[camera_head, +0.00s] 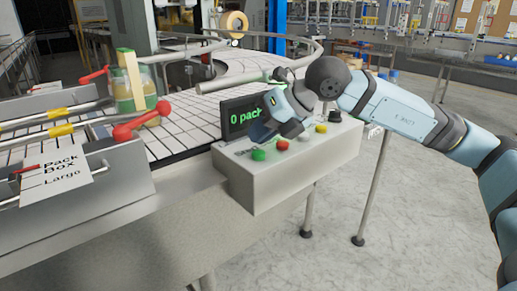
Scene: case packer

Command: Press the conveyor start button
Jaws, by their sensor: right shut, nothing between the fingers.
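A grey control box (300,182) stands at the front edge of the conveyor. Its sloped top carries a green button (259,155), a red button (282,144), a yellow button (321,128) and a pale knob near the right end. My right gripper (262,134) is shut and empty, above the panel in front of the display, behind the green button. It looks apart from the buttons. My left gripper is out of view.
The white conveyor (215,108) curves away behind the box. At left, a rail with red handles (141,120) and a "Pack Box Large" sign (60,175) stands beside a jar-like item. The floor at right is open, apart from thin metal legs.

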